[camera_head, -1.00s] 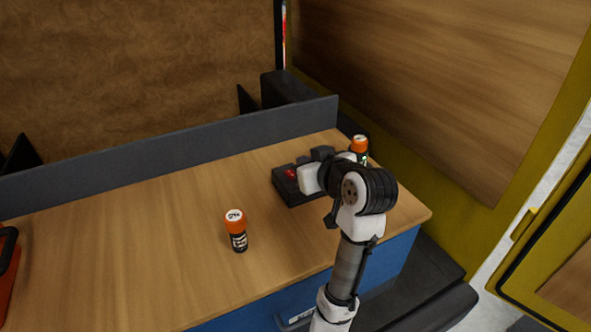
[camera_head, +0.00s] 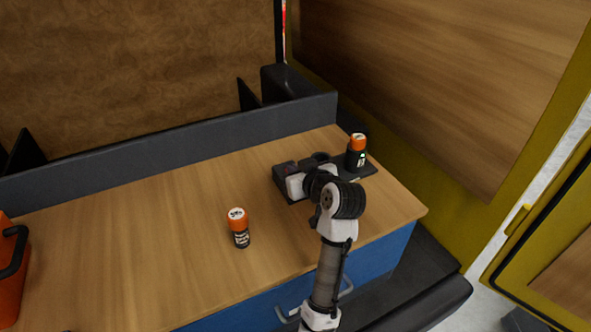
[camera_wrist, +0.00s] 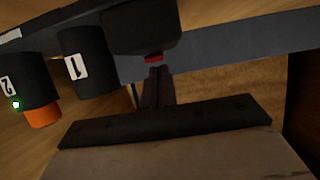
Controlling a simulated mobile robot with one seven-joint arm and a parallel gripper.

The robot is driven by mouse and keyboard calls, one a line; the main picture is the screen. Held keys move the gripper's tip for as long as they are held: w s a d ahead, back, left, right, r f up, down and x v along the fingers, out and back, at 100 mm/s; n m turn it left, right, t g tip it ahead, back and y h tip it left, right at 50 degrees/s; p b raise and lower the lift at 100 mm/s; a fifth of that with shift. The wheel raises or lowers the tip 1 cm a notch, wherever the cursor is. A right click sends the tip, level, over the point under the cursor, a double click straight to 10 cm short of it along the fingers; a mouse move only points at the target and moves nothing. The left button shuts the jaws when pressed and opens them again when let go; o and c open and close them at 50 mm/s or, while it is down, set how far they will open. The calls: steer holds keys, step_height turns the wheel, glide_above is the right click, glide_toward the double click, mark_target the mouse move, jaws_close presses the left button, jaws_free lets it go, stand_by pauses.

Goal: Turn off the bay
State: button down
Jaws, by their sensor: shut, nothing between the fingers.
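A black unit (camera_head: 279,176) stands near the right end of the wooden desk. It has cylindrical holders marked 1 (camera_wrist: 88,62) and 2 (camera_wrist: 28,80) in the wrist view. An orange-capped canister (camera_head: 357,152) stands upright at holder 2, beside a small green light. Holder 1 looks empty. A second orange-capped canister (camera_head: 239,228) stands upright on the desk to the left. A red part (camera_wrist: 153,58) shows on the unit's dark block in the wrist view. My gripper (camera_wrist: 157,74) is shut and empty, its tips at or just short of the red part; contact is unclear.
The wooden desk (camera_head: 140,240) is mostly clear on the left and middle. A grey rail (camera_head: 170,145) runs along its back edge. A red-orange case (camera_head: 12,275) with a black handle sits at the left edge. A yellow-framed wooden panel (camera_head: 450,80) rises at the right.

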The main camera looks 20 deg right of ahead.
steer(key=f+t+b, duration=0.1)
steer(key=b, duration=0.2)
steer(key=shift+f, duration=0.15)
steer(key=b, duration=0.1)
steer(key=t+b, duration=0.1)
steer(key=b, duration=0.1)
steer(key=shift+s+f+b, duration=0.15)
steer(key=shift+f+b, duration=0.1)
steer(key=shift+b, duration=0.05)
steer(key=shift+r+t, duration=0.3)
steer(key=shift+r, duration=0.1)
steer(key=shift+f, duration=0.1)
steer(key=shift+p, duration=0.4)
